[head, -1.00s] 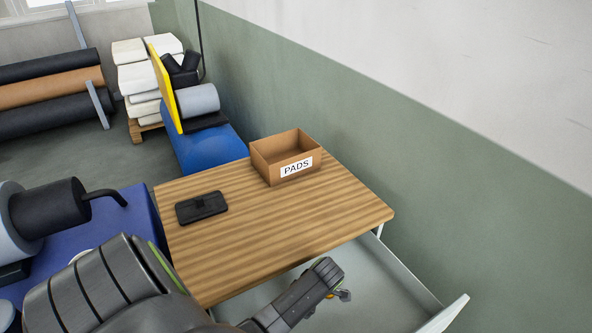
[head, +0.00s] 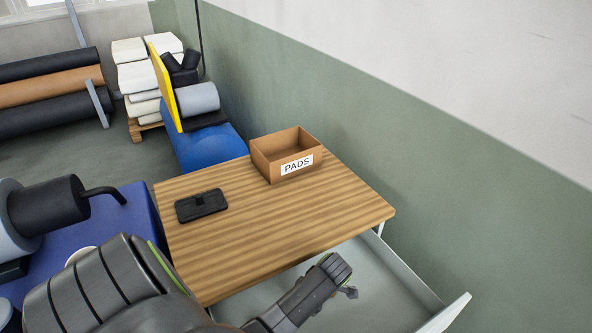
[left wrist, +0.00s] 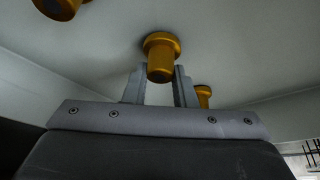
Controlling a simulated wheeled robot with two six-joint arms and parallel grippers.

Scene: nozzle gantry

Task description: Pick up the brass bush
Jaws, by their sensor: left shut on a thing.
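A flanged brass bush (left wrist: 161,58) sits between the two fingers of my left gripper (left wrist: 159,84) in the left wrist view. The fingers are shut on its narrower body, and its wide flange is at the far end. In the head view my left gripper (head: 347,292) is low inside the open drawer (head: 385,295), in front of the wooden table top; the bush cannot be made out there. Whether the bush touches the drawer floor is not clear. My right gripper is out of view.
Two more brass pieces show in the left wrist view, one at the upper left (left wrist: 62,7) and one behind the right finger (left wrist: 203,96). The table top (head: 280,225) holds a PADS box (head: 297,167) and a black tray (head: 201,205). The drawer wall (head: 415,275) stands to the right.

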